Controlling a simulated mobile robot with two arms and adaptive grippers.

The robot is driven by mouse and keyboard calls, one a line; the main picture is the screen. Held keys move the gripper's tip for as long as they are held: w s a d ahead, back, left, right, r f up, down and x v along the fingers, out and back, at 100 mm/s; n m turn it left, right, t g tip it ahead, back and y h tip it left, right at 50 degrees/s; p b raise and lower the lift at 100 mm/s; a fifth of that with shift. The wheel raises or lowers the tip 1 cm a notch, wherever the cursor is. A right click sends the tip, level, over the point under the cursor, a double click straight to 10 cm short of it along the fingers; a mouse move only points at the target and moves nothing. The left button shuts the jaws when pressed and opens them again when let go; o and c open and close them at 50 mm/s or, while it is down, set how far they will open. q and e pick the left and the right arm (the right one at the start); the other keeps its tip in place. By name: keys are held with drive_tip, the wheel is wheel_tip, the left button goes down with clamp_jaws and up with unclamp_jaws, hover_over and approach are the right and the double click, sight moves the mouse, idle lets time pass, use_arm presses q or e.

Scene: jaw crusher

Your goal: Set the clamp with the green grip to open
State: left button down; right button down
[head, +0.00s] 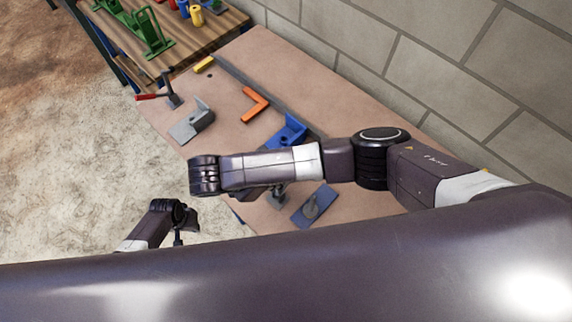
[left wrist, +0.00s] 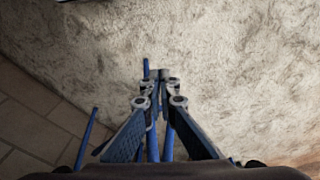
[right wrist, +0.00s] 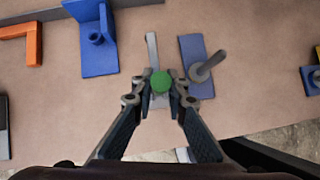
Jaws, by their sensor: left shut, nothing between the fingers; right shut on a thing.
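The clamp's green grip (right wrist: 160,82) sits between the fingertips of my right gripper (right wrist: 160,88), which is shut on it in the right wrist view. A grey bar of the clamp (right wrist: 152,48) shows just beyond the grip; the rest of the clamp is mostly hidden beneath the gripper. In the head view my right arm covers the green grip. My left gripper (head: 178,238) is shut and empty, away from the table's edge above the floor; it also shows in the left wrist view (left wrist: 160,78).
On the table (head: 330,95) lie a blue bracket (head: 290,130), a blue plate with a grey handle (right wrist: 192,48), an orange angle piece (head: 255,104), a grey bracket (head: 190,124) and a red-gripped tool (head: 150,97). A block wall (head: 440,75) runs along the back. Open floor lies left.

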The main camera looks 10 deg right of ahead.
drive_tip(key=shift+s+a+f, duration=0.1)
drive_tip(key=shift+s+a, duration=0.05)
drive_tip(key=shift+a, duration=0.1)
use_arm(q)
drive_tip(key=w+r+g, duration=0.1)
drive_tip(key=w+r, duration=1.4)
drive_tip(key=r, duration=0.4)
drive_tip(key=d+r+m+g, duration=0.1)
drive_tip(key=d+r+m, duration=0.3)
drive_tip(key=d, duration=0.7)
drive_tip(key=d+r+m+g, duration=0.1)
drive_tip(key=d+r, duration=0.5)
drive_tip(key=d, duration=0.5)
drive_tip(key=s+d+r+m+t+y, duration=0.1)
drive_tip(key=s+d+r+m, duration=0.35)
drive_tip(key=d+r, duration=0.3)
drive_tip(key=s+d+r+m+y, duration=0.25)
drive_tip(key=s+d+r, duration=0.3)
drive_tip(key=d, duration=0.35)
drive_tip(key=s+a+f, duration=0.1)
drive_tip(key=a+f, duration=0.4)
drive_tip(key=f, duration=0.4)
drive_tip(key=shift+s+a+f+h, duration=0.15)
drive_tip(key=shift+s+a+h, duration=0.1)
drive_tip(key=shift+s+h, duration=0.2)
drive_tip(key=shift+a, duration=0.1)
